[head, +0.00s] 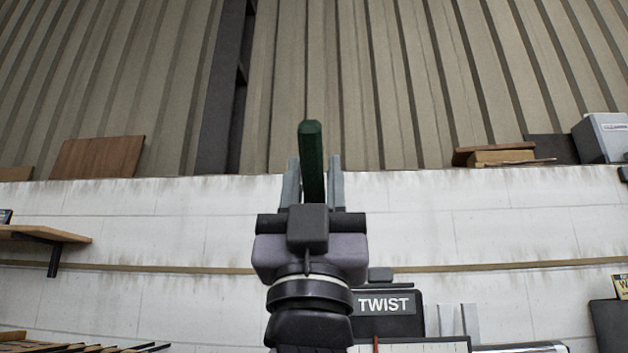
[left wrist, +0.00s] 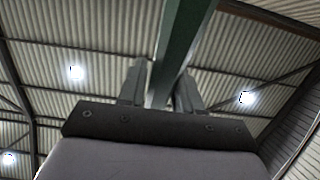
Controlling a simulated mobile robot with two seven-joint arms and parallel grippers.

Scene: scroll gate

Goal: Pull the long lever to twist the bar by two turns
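A long dark green lever (head: 312,150) rises nearly upright in the middle of the head view, its squared end uppermost. My left gripper (head: 314,185) points up from below, with one grey finger on each side of the lever. The fingers lie close along its sides and look shut on it. In the left wrist view the green lever (left wrist: 182,45) runs up and away from between the fingers of my left gripper (left wrist: 160,85). The bar that twists cannot be made out. My right gripper cannot be made out.
A black TWIST sign (head: 386,304) is low, right of my left wrist. Two grey upright pieces (head: 459,321) stand beside it. A white wall (head: 500,222) runs behind, with a wooden shelf (head: 42,234) at left and boxes on top at right. The space around the lever's top is clear.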

